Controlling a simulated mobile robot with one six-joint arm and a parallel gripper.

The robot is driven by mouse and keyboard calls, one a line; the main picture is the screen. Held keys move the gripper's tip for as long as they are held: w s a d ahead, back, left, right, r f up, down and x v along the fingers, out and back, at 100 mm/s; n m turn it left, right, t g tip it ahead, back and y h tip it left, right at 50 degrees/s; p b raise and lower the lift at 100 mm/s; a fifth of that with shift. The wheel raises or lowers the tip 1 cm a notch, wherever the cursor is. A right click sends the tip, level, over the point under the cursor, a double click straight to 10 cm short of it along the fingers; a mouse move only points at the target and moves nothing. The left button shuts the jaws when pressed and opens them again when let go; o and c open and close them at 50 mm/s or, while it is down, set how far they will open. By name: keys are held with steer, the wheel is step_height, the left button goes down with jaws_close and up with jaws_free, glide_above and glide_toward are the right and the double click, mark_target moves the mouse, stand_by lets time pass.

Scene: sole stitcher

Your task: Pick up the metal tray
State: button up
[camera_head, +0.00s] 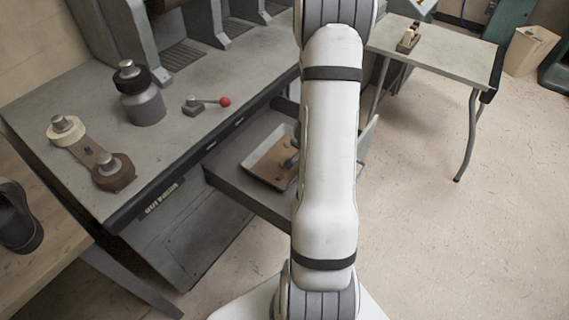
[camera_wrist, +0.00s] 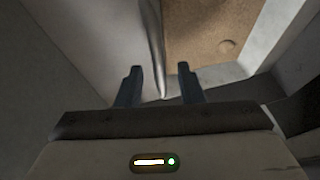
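The metal tray (camera_head: 268,168) has a brown inner floor and pale grey walls. It sits on a grey shelf below the machine's worktop in the head view, its right part hidden by my arm. In the wrist view a shiny upright edge, seemingly the tray's rim (camera_wrist: 153,45), runs between my fingers, with the brown floor to its right. My gripper (camera_wrist: 159,88) is open, one finger on each side of this edge, with gaps showing. In the head view my gripper is mostly hidden behind my arm; only a small dark part shows at the tray.
A side table (camera_head: 440,55) stands at the upper right. A dark shoe (camera_head: 17,217) is at far left.

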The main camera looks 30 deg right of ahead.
steer(key=shift+w+d+f, duration=0.1)
steer(key=shift+w+f, duration=0.05)
steer(key=shift+f, duration=0.25)
steer(key=shift+r, duration=0.1)
steer(key=shift+c, duration=0.5)
jaws_close()
